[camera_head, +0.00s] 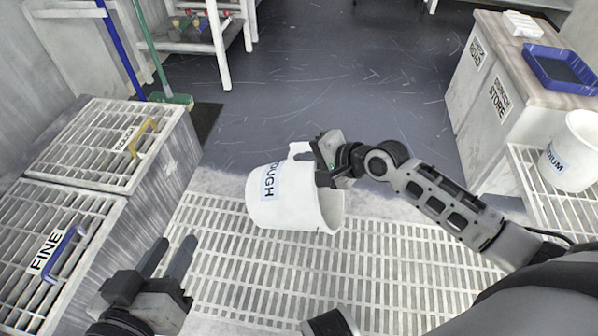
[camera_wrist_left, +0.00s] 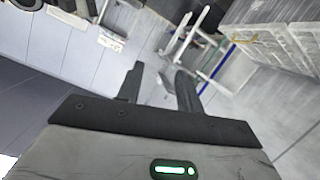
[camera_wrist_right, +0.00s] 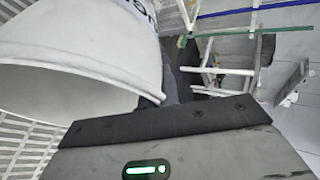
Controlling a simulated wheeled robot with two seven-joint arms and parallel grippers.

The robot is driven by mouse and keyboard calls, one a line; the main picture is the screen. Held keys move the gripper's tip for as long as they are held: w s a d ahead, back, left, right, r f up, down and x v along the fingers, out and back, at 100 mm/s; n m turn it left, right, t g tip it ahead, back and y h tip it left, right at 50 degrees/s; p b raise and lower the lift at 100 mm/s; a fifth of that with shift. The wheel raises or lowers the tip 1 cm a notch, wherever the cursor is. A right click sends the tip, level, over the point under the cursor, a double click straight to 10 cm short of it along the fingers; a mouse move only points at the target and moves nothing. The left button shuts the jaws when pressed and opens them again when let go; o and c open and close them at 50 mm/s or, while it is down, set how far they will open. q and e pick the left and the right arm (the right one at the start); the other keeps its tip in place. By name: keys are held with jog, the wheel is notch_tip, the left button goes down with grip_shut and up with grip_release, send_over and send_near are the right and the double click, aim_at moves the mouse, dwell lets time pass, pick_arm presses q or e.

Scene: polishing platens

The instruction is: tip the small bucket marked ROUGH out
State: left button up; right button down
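The small white bucket marked ROUGH (camera_head: 272,200) is in the middle of the head view, tipped onto its side above a pale slatted grating (camera_head: 235,275). Its mouth points right and somewhat down, and part of its label is cut off from view.
Slatted covers marked ROUGH, with a yellow handle (camera_head: 143,138), and FINE, with a blue handle (camera_head: 62,253), lie at left. A bucket marked MEDIUM (camera_head: 575,155) stands at right beside a cabinet (camera_head: 510,90) with a blue tray (camera_head: 562,68). A green broom (camera_head: 172,98) and white rack stand behind.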

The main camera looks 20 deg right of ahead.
jog(key=shift+s+d+f+b, duration=0.1)
jog(key=shift+d+f+b, duration=0.05)
jog(key=shift+f+b, duration=0.3)
jog(key=shift+s+d+f+b, duration=0.1)
jog(key=shift+f+b, duration=0.25)
jog(key=shift+b, duration=0.1)
jog(key=shift+s+d+f+t+y+b, duration=0.25)
jog(key=shift+d+t+y+b, duration=0.15)
jog(key=shift+b, duration=0.5)
pick_arm(q)
notch_tip(320, 180, up, 13)
jog(key=m+t+h+b, duration=0.5)
jog(key=m+h+b, duration=0.1)
jog(key=m+h, duration=0.3)
jog(key=shift+w+d+f+m+t+h+b, duration=0.15)
jog(key=shift+w+d+m+t+h+b, duration=0.15)
jog(key=shift+w+t, duration=0.1)
pick_arm(e)
jog(key=shift+s+d+r+m+t+y, duration=0.2)
jog(key=shift+s+d+t+y, duration=0.2)
jog(key=shift+d, duration=0.2)
jog(key=shift+s+d+r+m+t+y, duration=0.2)
jog(key=shift+s+d+t+y, duration=0.15)
jog(key=shift+d+y, duration=0.2)
